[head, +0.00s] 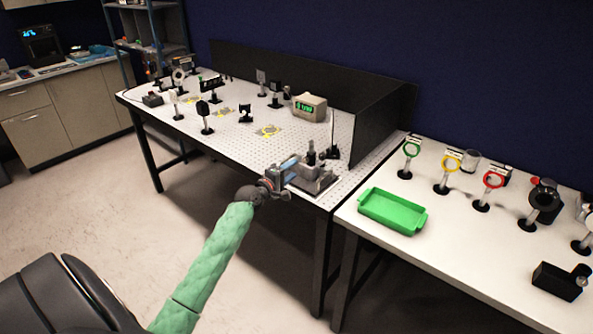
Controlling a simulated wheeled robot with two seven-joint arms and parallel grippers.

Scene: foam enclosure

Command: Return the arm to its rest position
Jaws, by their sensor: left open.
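My left arm, in a green sleeve, reaches up from the bottom of the head view. My left gripper (286,172) is at the front edge of the perforated optical table (225,132), near its right end. It overlaps in the picture with a small grey device (315,180) on that corner; I cannot tell whether they touch. The gripper is open, and nothing clearly shows between its fingers. My right gripper is not in view.
A green tray (392,212) lies on the white table at right, with several ring mounts behind it, including a red one (494,180). A dark panel (380,125) stands at the optical table's right end. A box with a green display (309,107) stands farther back. Floor at left is clear.

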